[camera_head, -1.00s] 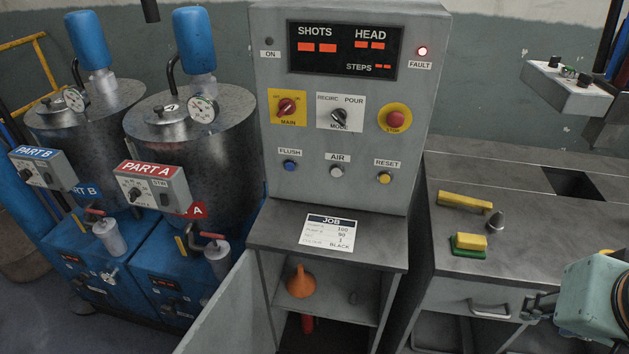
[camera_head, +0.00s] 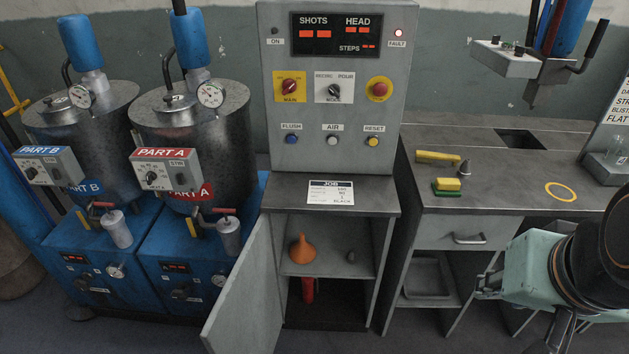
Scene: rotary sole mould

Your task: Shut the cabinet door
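The grey cabinet door (camera_head: 243,292) stands open, swung out to the left of the cabinet opening. The cabinet (camera_head: 387,245) sits under the control panel, and its inside shows. An orange funnel (camera_head: 301,250) and a small grey piece stand on its shelf, with a red cylinder (camera_head: 308,290) below. My gripper (camera_head: 482,287) is at the lower right, in front of the workbench, well to the right of the door and apart from it. Its fingers point left and look empty, but they are too small to tell whether they are open or shut.
Blue Part A and Part B tank units (camera_head: 188,280) stand close to the left of the door. The workbench (camera_head: 505,185) at right bears a yellow tool, a sponge and a yellow ring. Its drawer handle (camera_head: 469,238) is near my gripper. The red FAULT light is lit.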

